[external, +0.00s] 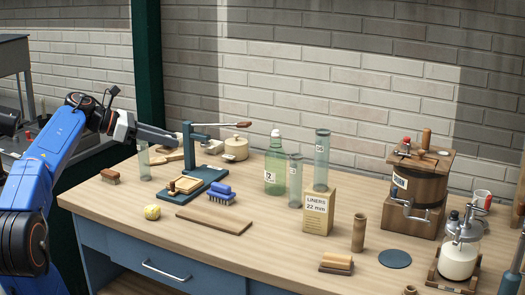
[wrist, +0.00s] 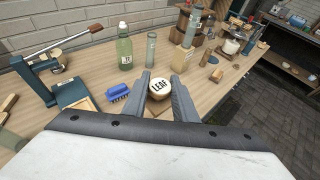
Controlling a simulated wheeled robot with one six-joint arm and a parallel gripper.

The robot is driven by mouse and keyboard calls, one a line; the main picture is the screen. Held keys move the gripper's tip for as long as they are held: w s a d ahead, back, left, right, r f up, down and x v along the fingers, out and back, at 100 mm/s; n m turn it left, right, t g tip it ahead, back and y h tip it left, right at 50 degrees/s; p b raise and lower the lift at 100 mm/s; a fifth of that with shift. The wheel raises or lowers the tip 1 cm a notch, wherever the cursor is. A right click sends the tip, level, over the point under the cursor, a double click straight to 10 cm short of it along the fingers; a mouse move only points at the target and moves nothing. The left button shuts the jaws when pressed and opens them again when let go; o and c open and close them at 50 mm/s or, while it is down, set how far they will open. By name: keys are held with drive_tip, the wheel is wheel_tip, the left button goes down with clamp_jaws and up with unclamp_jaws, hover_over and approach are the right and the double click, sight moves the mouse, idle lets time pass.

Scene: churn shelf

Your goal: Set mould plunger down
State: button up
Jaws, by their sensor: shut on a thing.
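My gripper (external: 177,139) is raised over the back left of the workbench, beside the column of the green press. In the wrist view my gripper (wrist: 161,86) is shut on a round thing with a cream face marked LEAF and a brown lower part, which I take to be the mould plunger (wrist: 159,89). It sits between the fingertips, with its marked face towards the camera. Its lower end is hidden in the wrist view, and I cannot make it out in the external view.
The green press (external: 190,160) stands close to my fingers, with a clear glass tube (external: 144,162) below them. A blue brush (external: 222,195), a yellow lump (external: 152,212) and a flat brown board (external: 214,219) lie in front. Bottles and the LINERS box (external: 318,212) stand right.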

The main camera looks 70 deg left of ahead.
sight(172, 229)
wheel_tip(172, 229, down, 24)
drive_tip(key=shift+f, duration=0.15)
drive_tip(key=shift+s, duration=0.3)
clamp_jaws()
drive_tip(key=shift+v, duration=3.4)
drive_tip(key=shift+d, duration=0.1)
